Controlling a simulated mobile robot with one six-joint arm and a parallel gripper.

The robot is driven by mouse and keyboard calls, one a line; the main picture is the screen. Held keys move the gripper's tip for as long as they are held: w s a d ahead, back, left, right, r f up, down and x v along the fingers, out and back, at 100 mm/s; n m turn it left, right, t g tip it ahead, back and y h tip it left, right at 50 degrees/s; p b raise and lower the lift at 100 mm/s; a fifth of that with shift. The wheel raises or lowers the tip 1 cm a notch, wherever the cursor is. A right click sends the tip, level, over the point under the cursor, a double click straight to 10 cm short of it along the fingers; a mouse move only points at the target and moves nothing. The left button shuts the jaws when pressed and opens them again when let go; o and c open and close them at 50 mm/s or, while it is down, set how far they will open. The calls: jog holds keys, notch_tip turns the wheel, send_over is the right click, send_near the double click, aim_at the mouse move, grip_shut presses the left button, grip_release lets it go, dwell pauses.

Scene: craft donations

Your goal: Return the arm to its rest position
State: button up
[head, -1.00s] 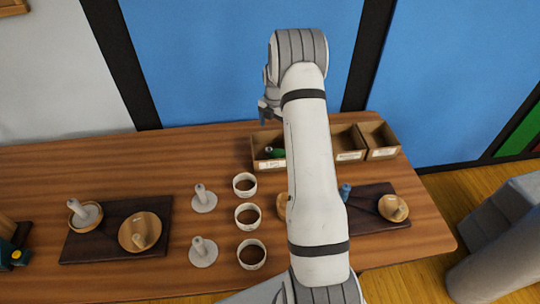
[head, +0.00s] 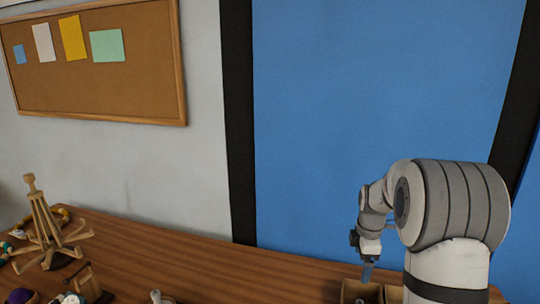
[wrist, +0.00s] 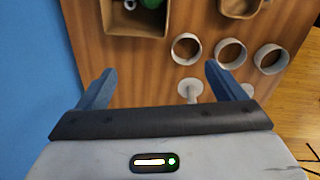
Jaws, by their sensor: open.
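My arm rises at the right of the head view, bent at a large grey joint. My gripper (head: 367,270) hangs at its end, above the wooden compartments at the table's back edge. In the wrist view my gripper (wrist: 158,78) shows two blue fingers wide apart with nothing between them. Below it are the table top, cups and a box, and the fingers appear clear of them.
The wrist view shows a wooden box (wrist: 135,28) holding a green item, and white cups (wrist: 229,39) in a row. A wooden stand (head: 45,225) is at the table's left in the head view. A blue wall panel (head: 370,90) rises behind the table (head: 200,262).

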jog(key=s+a+r+m+t, duration=0.1)
jog(key=s+a+r+m, duration=0.35)
jog(key=s, duration=0.25)
jog(key=s+a+r+m, duration=0.3)
jog(key=s+r+m, duration=0.15)
jog(key=s, duration=0.25)
jog(key=s+a+m, duration=0.2)
jog(key=s+m, duration=0.1)
jog(key=s, duration=0.4)
jog(key=s+a+m+t, duration=0.1)
jog(key=s+a+m, duration=0.1)
jog(key=s+m, duration=0.2)
jog(key=s, duration=0.3)
jog(key=shift+s+r, duration=0.25)
jog(key=shift+s, duration=0.15)
